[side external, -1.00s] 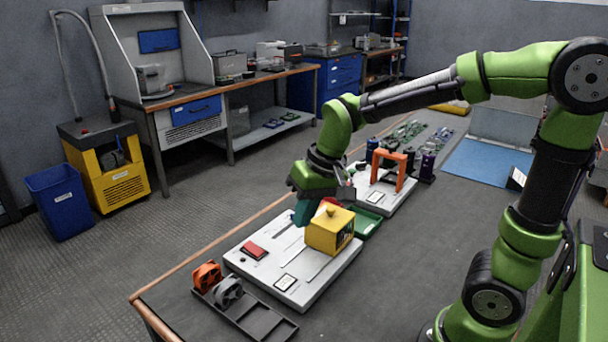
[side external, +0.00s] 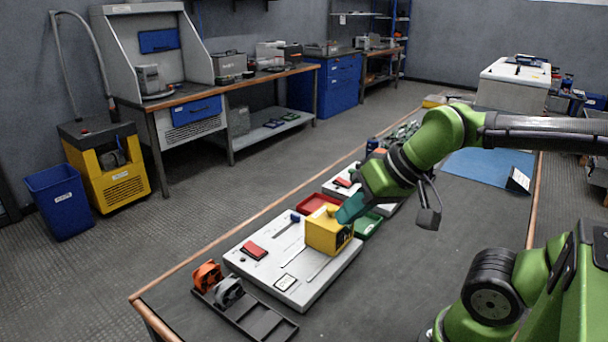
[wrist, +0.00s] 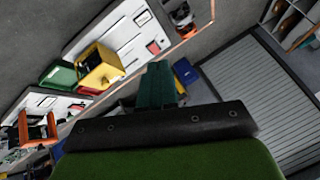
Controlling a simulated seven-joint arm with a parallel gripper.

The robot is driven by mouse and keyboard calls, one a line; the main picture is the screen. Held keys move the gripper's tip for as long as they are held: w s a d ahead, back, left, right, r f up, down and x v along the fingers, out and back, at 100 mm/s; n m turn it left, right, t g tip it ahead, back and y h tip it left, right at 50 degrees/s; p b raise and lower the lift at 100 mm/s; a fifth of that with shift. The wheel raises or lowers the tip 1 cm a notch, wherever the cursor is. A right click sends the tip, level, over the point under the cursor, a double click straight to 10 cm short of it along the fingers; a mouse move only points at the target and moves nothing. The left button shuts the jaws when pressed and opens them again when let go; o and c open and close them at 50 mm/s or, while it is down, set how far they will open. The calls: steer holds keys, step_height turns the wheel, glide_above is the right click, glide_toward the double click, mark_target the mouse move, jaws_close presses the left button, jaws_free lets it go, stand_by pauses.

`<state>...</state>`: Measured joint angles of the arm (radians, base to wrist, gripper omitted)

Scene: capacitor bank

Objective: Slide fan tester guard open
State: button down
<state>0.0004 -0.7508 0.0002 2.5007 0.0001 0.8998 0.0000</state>
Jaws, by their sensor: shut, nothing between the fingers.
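The white fan tester panel (side external: 262,268) lies on the near part of the dark bench. The yellow guard (side external: 322,232), a box with a knob on top and a dark opening at its right, sits on the panel's right part. In the wrist view the guard (wrist: 101,72) is at the upper left and its dark inside shows. My gripper (side external: 346,212) has teal fingers, which are shut and empty. They are at the guard's upper right; whether they touch it, I cannot tell. The fingers (wrist: 158,84) also show in the wrist view.
A red rocker switch (side external: 253,250) is on the panel. A dark tray (side external: 255,322) with an orange fan (side external: 207,275) and a grey fan (side external: 228,290) stands in front. A red tray (side external: 312,203) and a green tray (side external: 368,225) lie behind. The bench right of the panel is clear.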

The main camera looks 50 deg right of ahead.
steer(key=c, duration=1.8)
jaws_free()
steer(key=shift+o, duration=1)
steer(key=shift+d+f, duration=0.1)
steer(key=shift+d, duration=0.05)
steer(key=o, duration=0.4)
steer(key=shift+w+d+f+m+g+h, duration=0.2)
steer(key=shift+w+d+f+g, duration=0.1)
steer(key=shift+w+d, duration=0.15)
steer(key=shift+w+d+f+m+g+h, duration=0.1)
steer(key=shift+w+d+f+m+g, duration=0.1)
steer(key=shift+w+d+f, duration=0.25)
steer(key=shift+o, duration=0.2)
steer(key=n+g+h, duration=0.1)
steer(key=n+g, duration=0.5)
steer(key=n, duration=1.3)
glide_above(331, 208)
steer(key=shift+w+d+f, duration=0.1)
steer(key=shift+w+f, duration=0.1)
steer(key=shift+f, duration=0.9)
steer(key=shift+s+f+n, duration=0.1)
steer(key=shift+f+n, duration=0.85)
steer(key=shift+f, duration=1.1)
steer(key=shift+s+f+n, duration=0.1)
steer(key=shift+f+n, duration=0.85)
steer(key=shift+f, duration=1.05)
